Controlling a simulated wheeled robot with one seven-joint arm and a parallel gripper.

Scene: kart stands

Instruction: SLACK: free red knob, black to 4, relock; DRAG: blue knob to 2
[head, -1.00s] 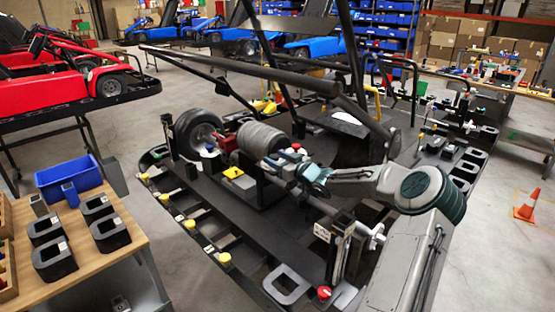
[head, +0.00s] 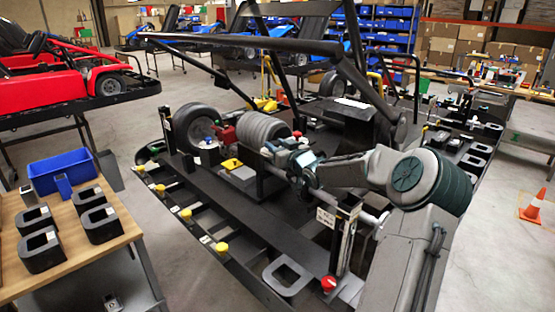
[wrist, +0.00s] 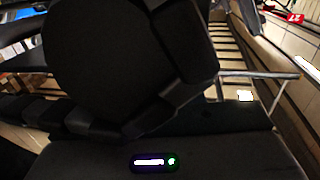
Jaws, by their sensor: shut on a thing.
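My gripper (head: 299,162) is at the right end of the grey ribbed drum on the black kart stand, and the arm reaches in from the right. In the wrist view a large dark lobed knob (wrist: 130,60), which looks like the black knob, fills the middle close to the camera. My gripper appears shut on it; the fingers are too dark to make out. A small red knob (head: 297,134) shows just behind my gripper. A small blue part (head: 208,143) sits by the red block left of the drum; I cannot tell whether it is the blue knob. Scale marks are unreadable.
A red button (head: 328,283) stands on the stand's front corner, near a dark upright post (head: 343,235). Several yellow knobs line its left edge. Slanting black bars (head: 250,46) cross above. A wooden table (head: 80,235) with black blocks and a blue bin (head: 62,170) is left.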

